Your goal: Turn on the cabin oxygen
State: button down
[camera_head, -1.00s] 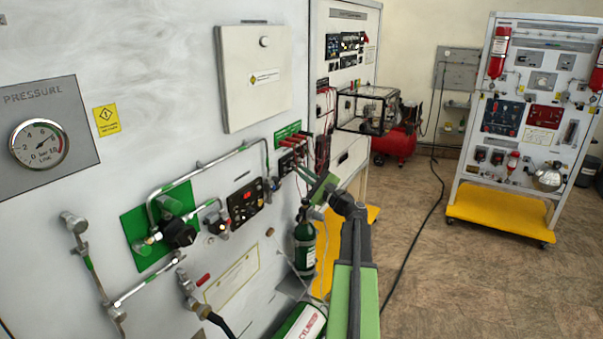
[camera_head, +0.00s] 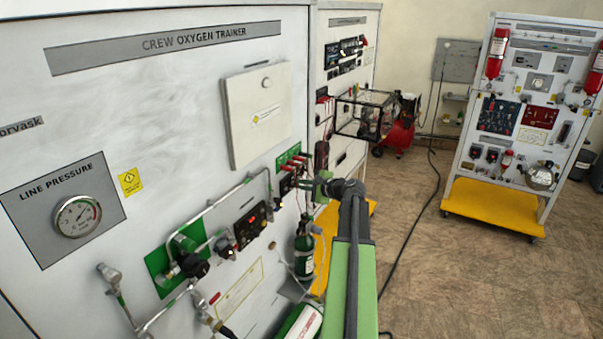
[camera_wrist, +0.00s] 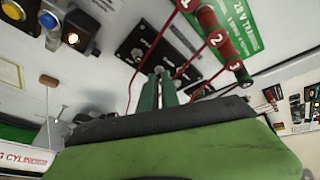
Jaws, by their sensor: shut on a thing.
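My gripper (camera_head: 312,186) reaches the white trainer board (camera_head: 140,105) at a small black switch panel (camera_head: 289,182), under a green strip with red plugs. In the wrist view, its two narrow green fingers (camera_wrist: 162,86) are close together against the lower part of the black panel (camera_wrist: 140,46). They appear shut on a small switch there, which the fingers hide. Green-backed oxygen pipework and a black knob (camera_head: 194,267) are further left. The line pressure gauge (camera_head: 77,215) is at the far left.
Red numbered plugs with cables (camera_wrist: 221,45) hang close to the right of the fingers. A green oxygen cylinder (camera_head: 304,252) stands below my gripper. Another trainer stand (camera_head: 525,120) is at the right. The floor (camera_head: 450,285) between is mostly clear.

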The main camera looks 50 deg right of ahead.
jog(key=g+p, duration=0.1)
jog(key=p, duration=0.1)
jog(key=r+g+p, duration=0.1)
jog(key=p, duration=0.2)
jog(key=shift+w+r+g, duration=0.15)
jog(key=shift+w+g, duration=0.05)
jog(key=shift+g, duration=0.2)
jog(key=shift+h, duration=0.3)
jog(key=c, duration=1.6)
grip_release()
